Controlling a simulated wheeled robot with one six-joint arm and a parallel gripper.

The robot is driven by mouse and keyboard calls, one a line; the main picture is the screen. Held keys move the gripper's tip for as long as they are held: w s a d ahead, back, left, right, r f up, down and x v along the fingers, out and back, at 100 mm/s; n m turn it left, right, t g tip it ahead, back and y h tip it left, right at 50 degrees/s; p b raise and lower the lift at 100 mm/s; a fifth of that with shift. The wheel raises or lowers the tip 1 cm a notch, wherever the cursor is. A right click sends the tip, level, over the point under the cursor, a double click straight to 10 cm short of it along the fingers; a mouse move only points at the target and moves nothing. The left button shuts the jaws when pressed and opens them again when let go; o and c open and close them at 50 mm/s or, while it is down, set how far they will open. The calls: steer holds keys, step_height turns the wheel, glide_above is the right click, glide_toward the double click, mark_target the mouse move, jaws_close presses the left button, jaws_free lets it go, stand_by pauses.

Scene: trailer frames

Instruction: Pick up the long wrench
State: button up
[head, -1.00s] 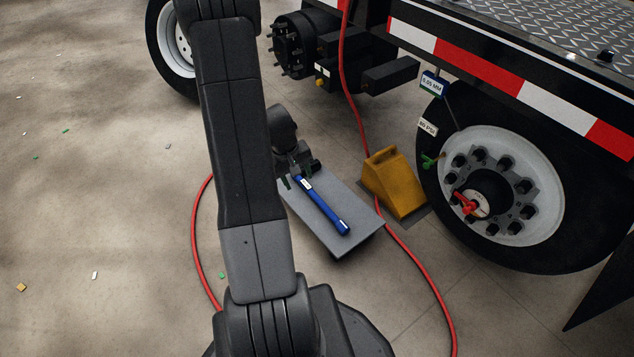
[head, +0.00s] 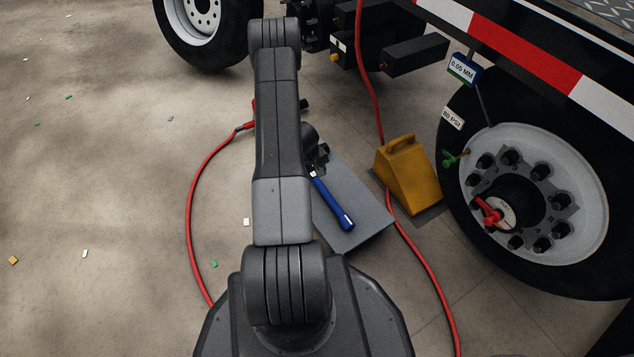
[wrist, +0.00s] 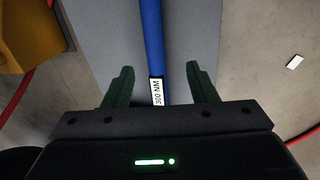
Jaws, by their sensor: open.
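The long wrench (head: 333,207) is a blue bar lying on a grey flat board (head: 365,226) in the head view. I cannot tell how far above the board the fingertips are. In the head view my arm hides most of the gripper and the wrench's far end.
A yellow wheel chock (head: 408,172) stands right of the board, close to the trailer wheel (head: 545,200). A red hose (head: 424,255) runs along the floor by the board.

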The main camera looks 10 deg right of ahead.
mark_target(320, 184)
steer(key=f, duration=0.3)
steer(key=shift+w+d+f+b, duration=0.1)
steer(key=shift+d+f+b, duration=0.2)
steer(key=shift+d+b, duration=0.1)
steer(key=shift+w+d+f+b, duration=0.2)
steer(key=shift+f+b, duration=0.1)
steer(key=shift+f, duration=0.55)
steer(key=shift+w+d+f+b, duration=0.15)
steer(key=shift+d+f+b, duration=0.15)
steer(key=shift+f, duration=0.6)
steer(key=shift+w+d+f+b, duration=0.15)
steer(key=shift+f+b, duration=0.2)
steer(key=shift+f, duration=0.5)
steer(key=shift+r, duration=0.1)
steer(key=shift+c, duration=0.4)
jaws_close()
